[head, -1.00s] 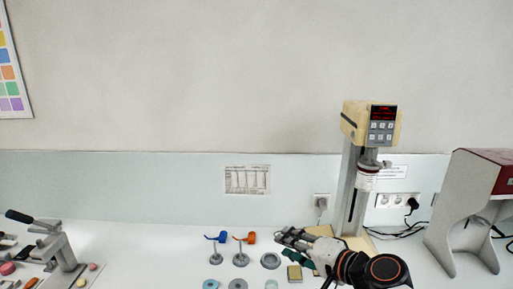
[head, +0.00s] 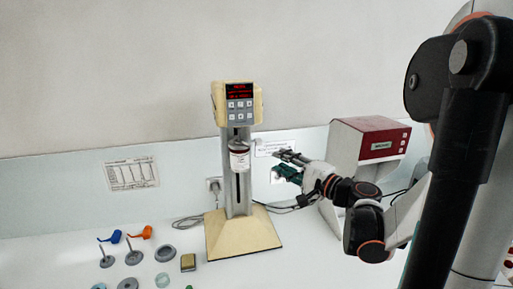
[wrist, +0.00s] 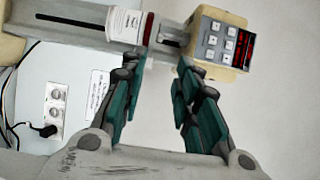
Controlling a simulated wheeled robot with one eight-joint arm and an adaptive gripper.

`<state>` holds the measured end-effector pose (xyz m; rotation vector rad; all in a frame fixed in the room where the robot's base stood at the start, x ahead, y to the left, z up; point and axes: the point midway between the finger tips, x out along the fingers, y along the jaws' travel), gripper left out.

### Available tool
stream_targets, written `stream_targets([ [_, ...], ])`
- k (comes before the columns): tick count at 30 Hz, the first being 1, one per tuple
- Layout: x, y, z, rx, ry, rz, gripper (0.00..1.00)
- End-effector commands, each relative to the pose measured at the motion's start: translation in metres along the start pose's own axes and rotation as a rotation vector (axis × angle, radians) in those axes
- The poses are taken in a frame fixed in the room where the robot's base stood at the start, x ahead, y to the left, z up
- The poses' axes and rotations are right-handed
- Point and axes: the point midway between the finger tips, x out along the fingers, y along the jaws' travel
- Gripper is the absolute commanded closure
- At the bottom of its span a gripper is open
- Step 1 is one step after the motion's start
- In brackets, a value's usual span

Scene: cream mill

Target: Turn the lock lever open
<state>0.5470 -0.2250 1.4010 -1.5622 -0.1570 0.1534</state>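The cream mill (head: 240,105) stands upright on its cream base, with a red display and buttons on its head. A white jar with a dark red band (head: 240,158) hangs below the head, in front of the grey column. My gripper (head: 284,165) is right of the jar, its fingers apart and pointing left toward the mill. In the wrist view, my gripper (wrist: 157,70) is open and empty, with jar (wrist: 125,25) and mill head (wrist: 222,42) beyond the fingertips. I cannot clearly pick out the lock lever; fingers may hide it.
A red and grey machine (head: 365,150) stands close behind my arm. Blue (head: 110,238) and orange (head: 141,233) items on stands, and several small dishes, are on the table at left. A wall socket (wrist: 57,100) and cables are behind the mill.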

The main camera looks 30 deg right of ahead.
Motion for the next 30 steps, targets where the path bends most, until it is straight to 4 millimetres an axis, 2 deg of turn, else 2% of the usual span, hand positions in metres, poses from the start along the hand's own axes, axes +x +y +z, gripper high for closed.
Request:
stream_targets([
  [18, 0.11, 0.0, 0.003, -0.001, -0.004, 0.001, 0.71],
  [24, 0.127, 0.0, 0.002, -0.001, -0.003, 0.001, 0.71],
  [30, 0.131, 0.001, 0.002, -0.001, -0.002, 0.001, 0.71],
])
